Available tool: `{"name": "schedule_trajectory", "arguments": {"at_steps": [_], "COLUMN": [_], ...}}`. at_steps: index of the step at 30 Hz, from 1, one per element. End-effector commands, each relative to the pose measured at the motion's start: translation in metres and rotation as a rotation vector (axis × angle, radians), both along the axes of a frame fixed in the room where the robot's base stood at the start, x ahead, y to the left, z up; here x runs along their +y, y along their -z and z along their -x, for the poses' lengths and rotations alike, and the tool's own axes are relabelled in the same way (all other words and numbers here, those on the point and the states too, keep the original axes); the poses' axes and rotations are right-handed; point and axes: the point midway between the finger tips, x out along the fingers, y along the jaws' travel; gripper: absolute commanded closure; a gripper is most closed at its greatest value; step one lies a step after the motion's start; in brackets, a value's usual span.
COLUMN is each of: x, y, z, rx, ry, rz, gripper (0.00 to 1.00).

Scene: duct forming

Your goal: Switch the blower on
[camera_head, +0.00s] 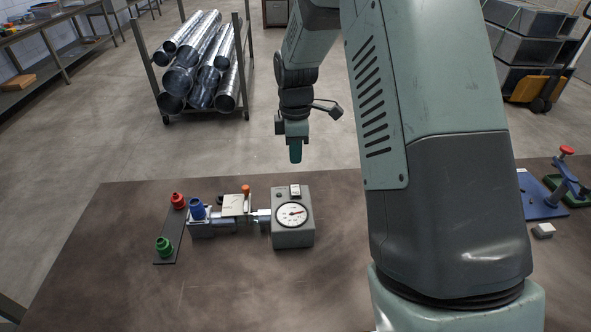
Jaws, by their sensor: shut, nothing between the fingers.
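A grey box (293,236) with a round white dial (292,214) stands on the brown table. A small pale switch-like block (295,191) sits on top of it, near its back edge. The box looks like the blower unit, but I cannot tell for sure. My gripper (295,160) points down above and behind the box, apart from it, with its fingers shut and empty. The dial's dark and red needle shows, but its reading is too small to tell. The position of the switch-like block is also too small to tell.
Left of the box is a metal fixture (213,228) with a blue cap (197,209), a beige plate (236,205) and an orange knob (246,189). A dark strip (170,236) holds red and green fittings. A blue clamp stand (543,199) is at right. The table's front left is clear.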

Motion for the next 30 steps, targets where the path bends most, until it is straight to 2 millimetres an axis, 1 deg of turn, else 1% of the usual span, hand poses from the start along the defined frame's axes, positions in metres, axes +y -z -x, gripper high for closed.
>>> {"name": "schedule_trajectory", "arguments": {"at_steps": [1,3,6,9,20,25,30], "x": [0.000,0.000,0.000,0.000,0.000,0.000,0.000], "y": [-0.010,-0.020,-0.030,-0.036,-0.037,-0.036,-0.037], "z": [0.000,0.000,0.000,0.000,-0.001,-0.015,-0.015], "rx": [-0.003,-0.002,-0.001,-0.001,0.000,-0.002,-0.002], "ry": [0.000,0.001,0.001,0.001,0.000,0.001,0.000], "rz": [-0.001,0.000,0.000,0.000,0.000,-0.002,0.000], "gripper": [1.00,1.00,1.00,1.00,1.00,1.00,1.00]}}
